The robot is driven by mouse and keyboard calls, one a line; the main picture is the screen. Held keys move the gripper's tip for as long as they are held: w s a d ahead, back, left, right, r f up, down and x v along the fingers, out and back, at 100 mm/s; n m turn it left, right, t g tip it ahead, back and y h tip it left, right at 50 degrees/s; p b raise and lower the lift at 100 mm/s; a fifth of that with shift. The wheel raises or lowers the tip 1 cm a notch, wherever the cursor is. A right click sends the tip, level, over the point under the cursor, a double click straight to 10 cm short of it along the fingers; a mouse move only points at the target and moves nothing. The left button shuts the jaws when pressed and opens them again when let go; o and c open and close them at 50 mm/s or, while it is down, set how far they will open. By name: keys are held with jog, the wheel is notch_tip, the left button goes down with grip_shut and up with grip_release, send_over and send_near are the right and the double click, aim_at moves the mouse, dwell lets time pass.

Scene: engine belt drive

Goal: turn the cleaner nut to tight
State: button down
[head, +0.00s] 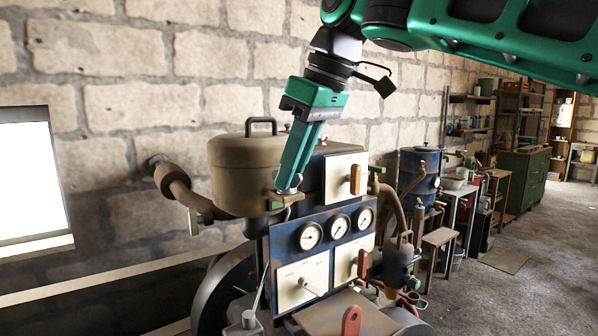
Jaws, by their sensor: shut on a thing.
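The air cleaner (232,170) is a brown-grey drum with a domed lid and a dark handle on top, at the upper left of the engine. My gripper (288,190) comes down from above at the drum's right front edge. Its long green fingers are closed on a small grey piece, which seems to be the cleaner nut (291,191). The fingers hide most of the nut, so I cannot tell how far it is turned.
A blue panel with three gauges (338,227) and cream switch plates (302,281) stands just below. A cream box (344,178) with a wooden handle is right of my gripper. A brown pipe (180,186) leaves the drum leftward. Open floor (500,285) lies right.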

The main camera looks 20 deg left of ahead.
jog(key=shift+s+a+m+t, duration=0.1)
jog(key=shift+m+t, duration=0.4)
jog(key=shift+m, duration=0.7)
jog(key=shift+f+m+t+h, duration=0.1)
jog(key=shift+m+t+h, duration=0.2)
jog(key=shift+m, duration=0.7)
jog(key=shift+f+m+h, duration=0.2)
jog(key=shift+m+h, duration=0.1)
jog(key=shift+m, duration=0.4)
jog(key=c, duration=1.6)
grip_release()
jog(key=shift+c, duration=0.2)
jog(key=shift+r, duration=0.25)
jog(key=shift+r, duration=0.15)
jog(key=v, duration=1)
jog(key=shift+d, duration=0.3)
